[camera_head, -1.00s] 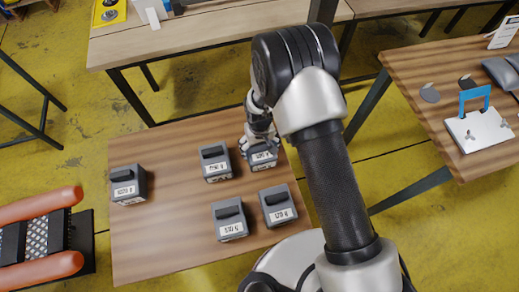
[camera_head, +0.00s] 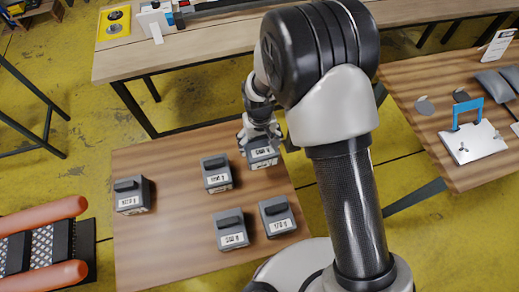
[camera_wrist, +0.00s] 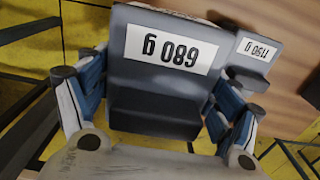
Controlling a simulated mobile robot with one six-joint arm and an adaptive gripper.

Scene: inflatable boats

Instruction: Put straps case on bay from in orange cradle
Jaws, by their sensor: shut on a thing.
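My gripper (camera_head: 260,130) is shut on a grey case (camera_head: 263,153) at the back right edge of the wooden table. The wrist view shows this case (camera_wrist: 160,85) between both fingers, its label reading 680 g upside down. It seems slightly above the table; its underside is hidden. No case is visibly marked straps. An orange-sided cradle (camera_head: 42,274), with two orange tubes and a dark mesh between them, stands at the left edge; its mesh looks empty where visible. I cannot tell which surface is the bay.
Several other grey labelled cases stand on the table (camera_head: 180,250): one at left (camera_head: 132,195), one in the middle (camera_head: 216,173), two at front (camera_head: 231,229) (camera_head: 277,215). A bench (camera_head: 200,55) lies behind; another table (camera_head: 440,165) with a blue-handled plate (camera_head: 472,140) is at right.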

